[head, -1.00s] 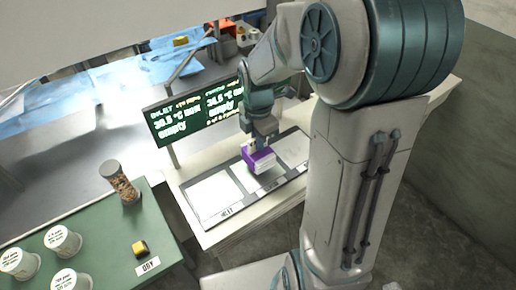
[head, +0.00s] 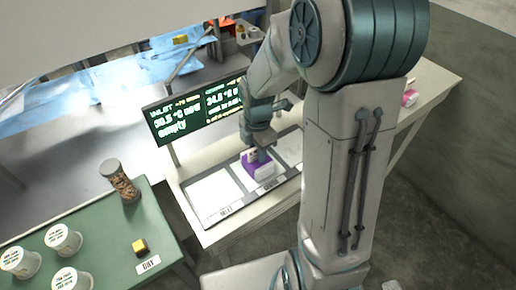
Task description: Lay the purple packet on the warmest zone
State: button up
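The purple packet (head: 250,169), purple with a white side, is on the middle zone (head: 284,178) of a dark-framed plate with pale zones. It appears to rest flat there. My gripper (head: 255,155) points down right at the packet's top. Its fingertips are small and partly hidden, so I cannot tell whether they still grip it. The left zone (head: 213,194) is bare. A further zone (head: 290,147) at the right is partly behind my arm. A green-lettered display (head: 195,112) behind the plate shows about 30.5 °C and "empty" at left and about 34.6 °C beside it.
A green table (head: 100,225) at left holds a jar (head: 119,181), several white tubs (head: 63,240) and a yellow-topped block (head: 139,247). A pink packet (head: 410,98) lies on the counter (head: 432,82) right of my arm. My arm hides part of the counter.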

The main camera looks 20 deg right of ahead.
notch_tip(320, 180, up, 12)
jog(key=s+r+m+t, duration=0.1)
jog(key=s+m+t, duration=0.2)
jog(key=s+m, duration=1.1)
jog(key=m, duration=0.7)
jog(key=shift+s+r+m, duration=0.2)
jog(key=shift+r+m, duration=0.1)
jog(key=shift+r, duration=0.05)
jog(key=shift+d, duration=0.2)
